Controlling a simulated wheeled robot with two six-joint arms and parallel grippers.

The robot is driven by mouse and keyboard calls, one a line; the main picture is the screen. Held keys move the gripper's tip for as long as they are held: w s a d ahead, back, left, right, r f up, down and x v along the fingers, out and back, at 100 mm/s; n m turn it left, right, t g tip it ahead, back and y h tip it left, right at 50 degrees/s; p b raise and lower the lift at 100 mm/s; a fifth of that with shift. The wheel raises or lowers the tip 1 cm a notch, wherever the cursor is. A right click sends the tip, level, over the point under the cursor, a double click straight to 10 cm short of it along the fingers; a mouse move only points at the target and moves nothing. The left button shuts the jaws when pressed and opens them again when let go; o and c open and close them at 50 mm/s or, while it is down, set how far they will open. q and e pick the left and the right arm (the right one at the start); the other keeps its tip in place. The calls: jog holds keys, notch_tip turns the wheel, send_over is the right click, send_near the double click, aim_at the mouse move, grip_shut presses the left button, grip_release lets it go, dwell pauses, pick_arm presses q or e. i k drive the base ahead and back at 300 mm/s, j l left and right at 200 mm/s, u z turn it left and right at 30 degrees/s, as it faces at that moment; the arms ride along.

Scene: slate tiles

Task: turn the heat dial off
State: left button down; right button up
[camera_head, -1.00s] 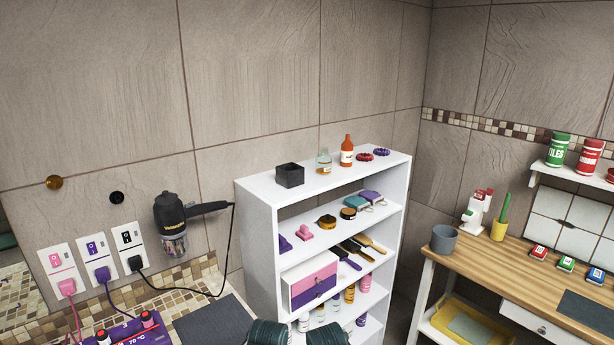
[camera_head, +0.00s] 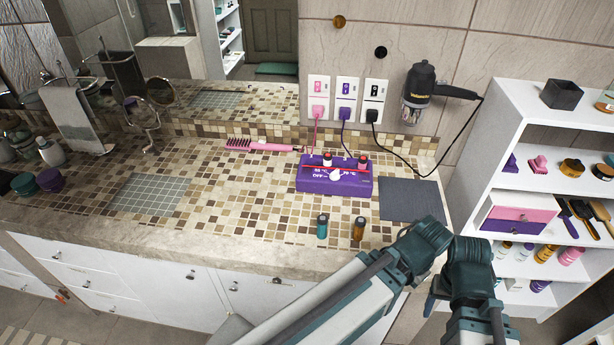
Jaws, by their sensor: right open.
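A purple heat unit (camera_head: 346,187) stands on the mosaic counter in front of the wall plugs. A small white dial (camera_head: 337,176) sits on its front slope, with OFF and temperature marks around it. The setting is too small to read surely. Two red-topped knobs rise from its back edge. My arms come in at the bottom right, below and right of the unit and well apart from it. My right gripper (camera_head: 436,296) shows small and dark beside the arm links; it is open and touches nothing. My left gripper is not seen.
A teal bottle (camera_head: 322,226) and a brown bottle (camera_head: 359,229) stand in front of the unit. A dark mat (camera_head: 410,199) lies right of it. A pink brush (camera_head: 259,146) lies behind left. Cords hang from the plugs. A white shelf (camera_head: 500,120) stands right.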

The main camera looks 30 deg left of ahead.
aim_at(335, 175)
jog(key=k+l+u, duration=0.1)
jog(key=u, duration=0.3)
jog(key=k+u, duration=0.1)
jog(key=u, duration=0.3)
jog(key=i+u, duration=0.15)
jog(key=i, duration=0.2)
jog(key=k, duration=0.25)
jog(key=l+z, duration=0.05)
